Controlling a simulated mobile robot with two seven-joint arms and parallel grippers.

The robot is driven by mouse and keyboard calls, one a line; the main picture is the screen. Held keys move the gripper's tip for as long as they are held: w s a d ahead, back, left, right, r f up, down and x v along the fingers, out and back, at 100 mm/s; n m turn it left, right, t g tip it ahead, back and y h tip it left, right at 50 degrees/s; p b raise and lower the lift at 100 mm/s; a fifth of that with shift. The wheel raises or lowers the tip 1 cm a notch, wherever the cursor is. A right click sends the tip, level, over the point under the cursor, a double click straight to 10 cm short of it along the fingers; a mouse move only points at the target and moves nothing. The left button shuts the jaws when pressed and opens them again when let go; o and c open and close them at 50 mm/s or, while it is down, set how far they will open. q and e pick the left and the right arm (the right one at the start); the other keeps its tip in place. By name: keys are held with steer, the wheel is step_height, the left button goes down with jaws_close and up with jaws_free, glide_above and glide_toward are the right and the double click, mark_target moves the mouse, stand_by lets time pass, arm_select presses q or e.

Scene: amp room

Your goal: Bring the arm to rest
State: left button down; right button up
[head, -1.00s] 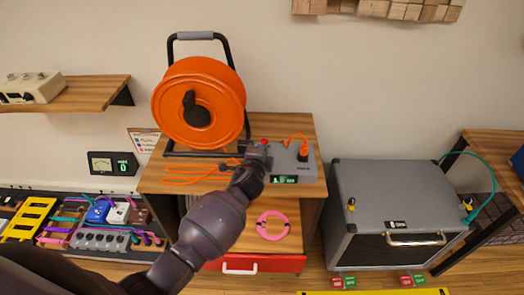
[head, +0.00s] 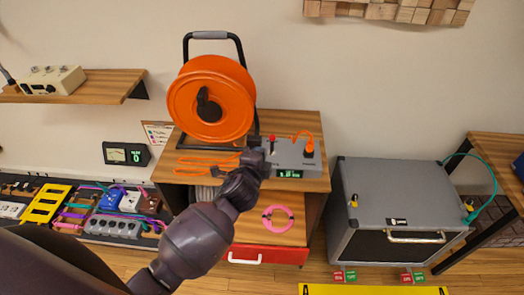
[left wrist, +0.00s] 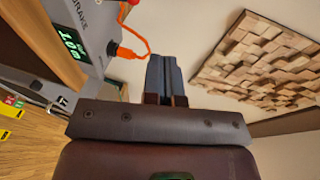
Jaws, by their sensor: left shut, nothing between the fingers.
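My left arm comes in from the lower left in the head view. Its gripper (head: 256,158) is at the left end of the grey brake box (head: 298,157), close to its red knob (head: 271,138). I cannot tell whether it touches the box. In the left wrist view the fingers (left wrist: 165,72) are together with nothing between them. The brake box (left wrist: 92,18) shows there with a green lit display and an orange plug. My right gripper is out of view.
The orange cable reel (head: 210,100) stands behind on the wooden cabinet (head: 310,122). A pink ring (head: 277,218) lies in front, above a red drawer (head: 268,254). A grey amp (head: 400,190) stands right. A pedalboard (head: 85,225) is at left, below a shelf (head: 85,87).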

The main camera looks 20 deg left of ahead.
arm_select(q)
steer(key=shift+s+r, duration=0.2)
steer(key=shift+s, duration=0.05)
stand_by(0.4)
steer(key=s+a+f+n+g, duration=0.1)
steer(key=s+f+n, duration=0.3)
steer(key=s, duration=0.4)
steer(key=s+a+f+n+g, duration=0.1)
steer(key=s+a+f+n, duration=0.3)
steer(key=s, duration=0.4)
steer(key=s+a+f+n+g+h, duration=0.1)
steer(key=s+a+f+n, duration=0.2)
steer(key=s+f+n, duration=0.3)
steer(key=shift+s+f+n+g+b, duration=0.25)
steer(key=shift+s+n+g+b, duration=0.2)
steer(key=shift+s+n, duration=0.6)
